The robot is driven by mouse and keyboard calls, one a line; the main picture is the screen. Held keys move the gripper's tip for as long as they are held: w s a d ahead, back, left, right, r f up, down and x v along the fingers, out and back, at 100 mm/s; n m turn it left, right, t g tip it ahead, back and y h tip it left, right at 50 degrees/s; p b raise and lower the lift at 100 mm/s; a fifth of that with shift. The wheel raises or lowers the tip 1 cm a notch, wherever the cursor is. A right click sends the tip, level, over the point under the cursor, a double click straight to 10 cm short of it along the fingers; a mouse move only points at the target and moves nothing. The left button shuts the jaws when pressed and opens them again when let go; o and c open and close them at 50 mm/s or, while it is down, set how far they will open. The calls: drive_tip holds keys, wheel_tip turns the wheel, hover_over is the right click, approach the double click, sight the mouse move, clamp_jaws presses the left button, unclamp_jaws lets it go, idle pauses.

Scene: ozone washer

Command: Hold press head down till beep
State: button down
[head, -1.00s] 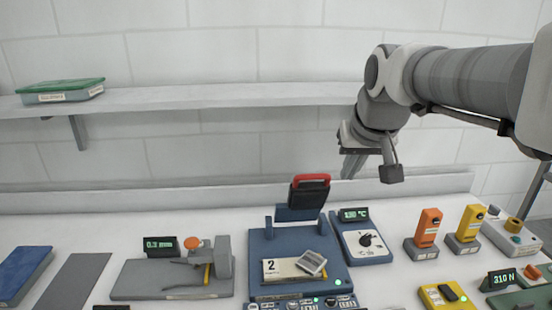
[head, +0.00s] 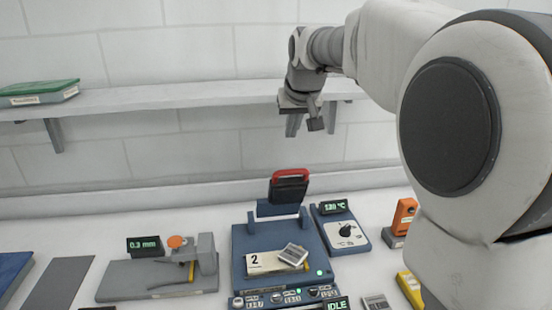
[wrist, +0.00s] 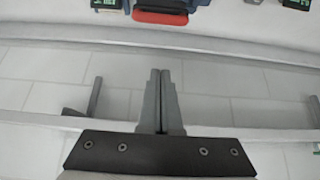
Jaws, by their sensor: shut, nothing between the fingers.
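The press (head: 243,235) is a blue machine on the bench. Its dark press head (head: 289,190) with a red handle (head: 290,172) stands raised at the back of the base. The red handle also shows at the top of the wrist view (wrist: 160,17). A card marked 2 (head: 262,262) and a small grey ribbed piece (head: 293,254) lie on the press bed. A display at the press front reads IDLE (head: 338,304). My gripper (head: 293,134) hangs above and behind the press head, clear of it. Its fingers are together and empty in the wrist view (wrist: 160,75).
A wall shelf (head: 180,103) runs behind my gripper, with a green-lidded box (head: 40,90) at its left. A dial unit (head: 341,237) stands right of the press, a gauge reading 0.3 mm (head: 146,247) left.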

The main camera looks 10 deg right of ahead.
hover_over(288, 179)
drive_tip(key=w, duration=0.3)
drive_tip(key=f, duration=0.8)
drive_tip(key=shift+s+f, duration=0.35)
drive_tip(key=shift+s, duration=1.15)
drive_tip(key=shift+s+f, duration=0.25)
drive_tip(key=shift+s, duration=0.5)
drive_tip(key=shift+f, duration=0.15)
